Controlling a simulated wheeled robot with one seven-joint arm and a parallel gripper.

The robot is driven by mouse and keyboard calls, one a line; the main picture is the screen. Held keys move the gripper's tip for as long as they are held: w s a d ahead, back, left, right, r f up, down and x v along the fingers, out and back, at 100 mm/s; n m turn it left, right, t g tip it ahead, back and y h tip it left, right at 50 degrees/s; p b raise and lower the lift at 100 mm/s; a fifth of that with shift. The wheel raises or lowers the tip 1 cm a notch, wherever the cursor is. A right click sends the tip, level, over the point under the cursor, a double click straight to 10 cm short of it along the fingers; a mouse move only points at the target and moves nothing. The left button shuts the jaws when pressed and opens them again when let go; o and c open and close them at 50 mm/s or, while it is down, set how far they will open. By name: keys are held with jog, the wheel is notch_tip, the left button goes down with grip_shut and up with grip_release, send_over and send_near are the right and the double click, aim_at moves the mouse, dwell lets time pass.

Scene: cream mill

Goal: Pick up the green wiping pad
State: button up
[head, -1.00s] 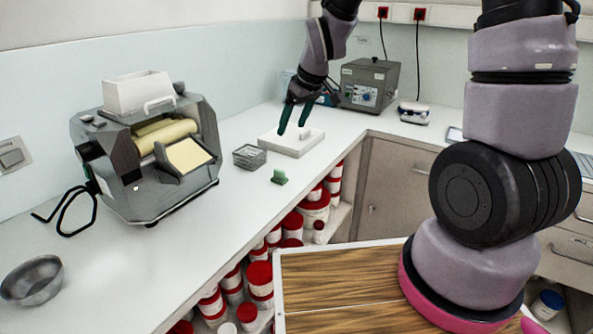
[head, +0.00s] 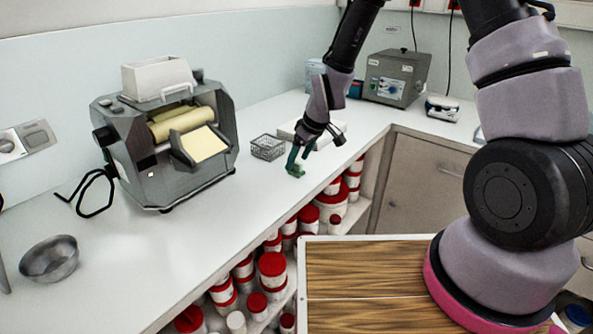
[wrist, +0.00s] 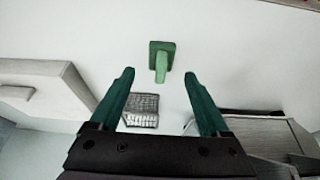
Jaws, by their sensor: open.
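The green wiping pad (wrist: 162,54) lies on the white counter, a flat green base with a paler upright grip. In the head view the pad (head: 296,171) is near the counter's front edge, partly hidden by my gripper. My gripper (head: 297,157) is above the pad, pointing down. In the wrist view my gripper (wrist: 158,74) is open with two dark green fingers apart. The pad shows ahead of the fingertips, roughly centred between them, and nothing is held.
A wire basket (head: 267,148) stands left of the pad, and a white slab (head: 338,127) lies behind my gripper. The grey roller mill (head: 166,135) is further left. Red-lidded jars (head: 272,272) fill the shelf below the counter edge. The front left counter is mostly clear.

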aim_at(296, 162)
jog(key=shift+x, duration=1.3)
grip_shut()
notch_tip(296, 162, up, 10)
jog(key=shift+r, duration=0.1)
